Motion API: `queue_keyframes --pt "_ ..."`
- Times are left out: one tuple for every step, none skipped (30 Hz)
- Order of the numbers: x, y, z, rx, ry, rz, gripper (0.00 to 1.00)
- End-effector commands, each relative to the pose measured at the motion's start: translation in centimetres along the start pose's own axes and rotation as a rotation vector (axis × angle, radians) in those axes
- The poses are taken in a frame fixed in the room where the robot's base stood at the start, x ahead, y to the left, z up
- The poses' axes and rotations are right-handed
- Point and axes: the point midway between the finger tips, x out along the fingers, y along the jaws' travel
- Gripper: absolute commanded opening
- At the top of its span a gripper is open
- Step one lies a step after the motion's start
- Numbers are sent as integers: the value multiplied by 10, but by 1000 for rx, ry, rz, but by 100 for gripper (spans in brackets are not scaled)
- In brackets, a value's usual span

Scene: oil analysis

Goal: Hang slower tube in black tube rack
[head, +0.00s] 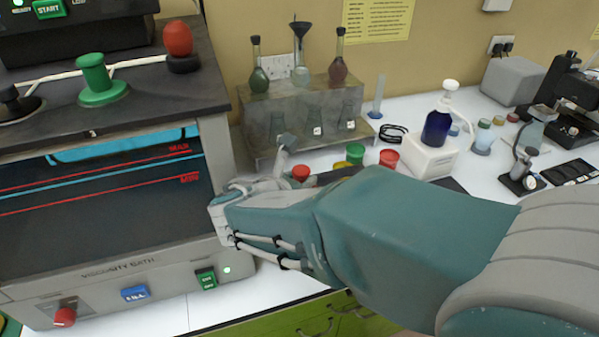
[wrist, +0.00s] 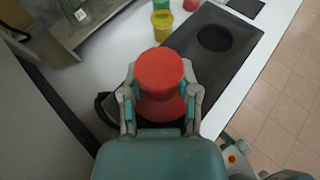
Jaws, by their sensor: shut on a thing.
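A red-capped tube (wrist: 160,72) is held in my gripper (wrist: 160,98) in the wrist view. The fingers close on it from both sides, below its rounded red top, and a wider red rim shows between them. The red top also shows just past my gripper in the head view (head: 300,172). The tube's lower part is hidden. A flat black slab with a round dark hole, apparently the black tube rack (wrist: 188,46), lies on the white bench, ahead and to the right of my gripper in the wrist view. My arm covers most of it in the head view.
The viscosity bath (head: 120,262) stands at left, with a green-capped piece (head: 95,78) and a red-capped piece (head: 178,42) on top. A glass flask stand (head: 255,118) is behind my gripper. Yellow (wrist: 163,22), green (head: 355,153) and red (head: 389,158) containers stand nearby.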

Motion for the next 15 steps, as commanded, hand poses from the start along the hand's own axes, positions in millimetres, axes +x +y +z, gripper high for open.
queue_keyframes --pt "0 0 0 0 0 0 0" --pt "0 0 0 0 0 0 0" --pt "0 0 0 0 0 0 0" --pt "0 0 0 0 0 0 0" --pt "0 0 0 0 0 0 0" --pt "0 0 0 0 0 0 0" --pt "0 0 0 0 0 0 0" --pt "0 0 0 0 0 0 0" --pt "0 0 -1 0 0 0 0" --pt "0 0 -1 0 0 0 0" --pt "0 0 -2 0 0 0 0" --pt "0 0 -3 0 0 0 0" --pt "0 0 -3 0 0 0 0" --pt "0 0 -4 0 0 0 0" --pt "1 -1 -4 0 0 0 0"
